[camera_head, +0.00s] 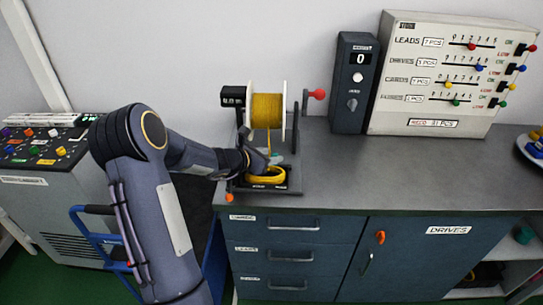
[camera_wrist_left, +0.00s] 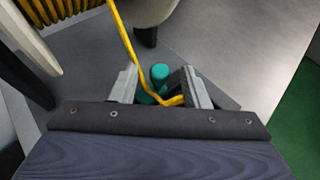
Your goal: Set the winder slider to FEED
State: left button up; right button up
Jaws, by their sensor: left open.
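The winder stands on the bench with a spool of yellow cable (camera_head: 266,110) and a red crank knob (camera_head: 319,94) on its right. A coil of yellow cable (camera_head: 266,177) lies on its black base (camera_head: 290,188). Small labels on the base are too small to read. An orange knob (camera_head: 229,198) sits at the base's front left; I cannot tell if it is the slider. My left gripper (camera_head: 266,158) is at the winder, below the spool. In the left wrist view its fingers (camera_wrist_left: 160,88) are open, with yellow cable (camera_wrist_left: 130,48) and a teal piece (camera_wrist_left: 159,74) between them.
A black counter box (camera_head: 355,82) showing 0 and a grey panel with several sliders (camera_head: 440,75) stand at the back right. A grey console (camera_head: 45,160) and blue cart (camera_head: 92,240) are at left.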

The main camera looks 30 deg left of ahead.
pick_arm(q)
jog(key=v, duration=0.7)
jog(key=shift+f+b, duration=0.1)
jog(key=shift+b, duration=0.25)
